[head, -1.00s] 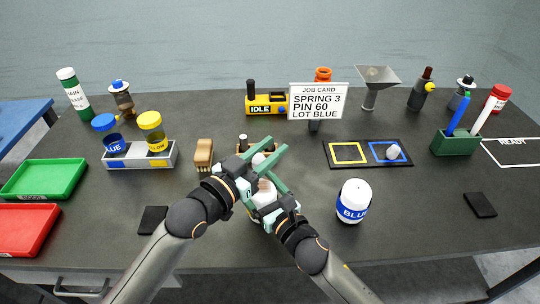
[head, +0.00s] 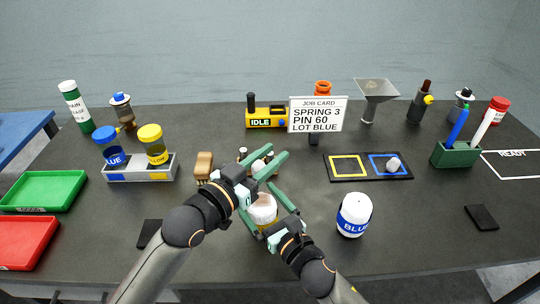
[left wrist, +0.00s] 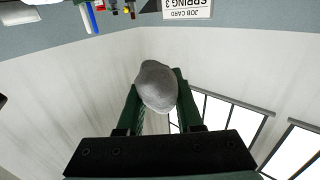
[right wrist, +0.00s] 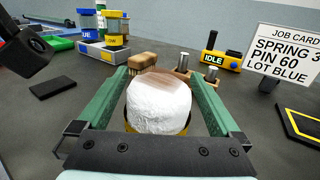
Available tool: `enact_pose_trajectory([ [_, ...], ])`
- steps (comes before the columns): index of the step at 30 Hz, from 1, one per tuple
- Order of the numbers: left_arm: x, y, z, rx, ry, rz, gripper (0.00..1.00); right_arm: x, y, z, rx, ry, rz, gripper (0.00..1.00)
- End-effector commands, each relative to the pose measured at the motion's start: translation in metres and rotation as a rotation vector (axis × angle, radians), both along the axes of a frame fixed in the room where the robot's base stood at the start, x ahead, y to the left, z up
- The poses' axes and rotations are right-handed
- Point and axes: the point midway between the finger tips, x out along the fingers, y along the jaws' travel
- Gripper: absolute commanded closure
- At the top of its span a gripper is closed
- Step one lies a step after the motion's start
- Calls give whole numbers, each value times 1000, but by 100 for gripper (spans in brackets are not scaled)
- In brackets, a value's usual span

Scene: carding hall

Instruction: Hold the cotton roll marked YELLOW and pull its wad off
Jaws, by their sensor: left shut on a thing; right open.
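The cotton roll (head: 263,208) stands upright near the front middle of the table, white with a yellow band low down. In the right wrist view the roll (right wrist: 158,105) has a brownish patch on top, and any lettering is hidden. My right gripper (head: 268,208) is open, with a finger on each side of the roll. My left gripper (head: 272,160) is above and behind the roll, shut on a pale wad (head: 258,166). In the left wrist view the grey-looking wad (left wrist: 157,86) sits between the fingertips, apart from the roll.
A roll marked BLUE (head: 354,215) stands to the right. A brush (head: 203,167) and a rack with blue and yellow jars (head: 140,173) are to the left. The job card (head: 317,114) and a mat with yellow and blue squares (head: 368,178) lie beyond. The front right table is mostly clear.

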Motion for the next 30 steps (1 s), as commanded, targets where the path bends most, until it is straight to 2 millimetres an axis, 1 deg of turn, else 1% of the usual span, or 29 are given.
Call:
enact_pose_trajectory([
  [1,0,0,-1,0,0,0,100,-9,-4,-1,-2,1,1,0],
  [9,0,0,-6,0,0,0,100,-56,-33,-3,-2,3,1,0],
  [12,0,0,-9,0,0,0,100,-71,-41,-2,-2,3,1,0],
  [15,0,0,-10,0,0,0,100,-81,-47,-2,-1,3,0,0],
  [21,0,0,-11,0,0,0,100,-89,-52,0,-1,1,0,0],
  [30,0,0,-11,0,0,0,100,-90,-52,0,-1,1,0,0],
])
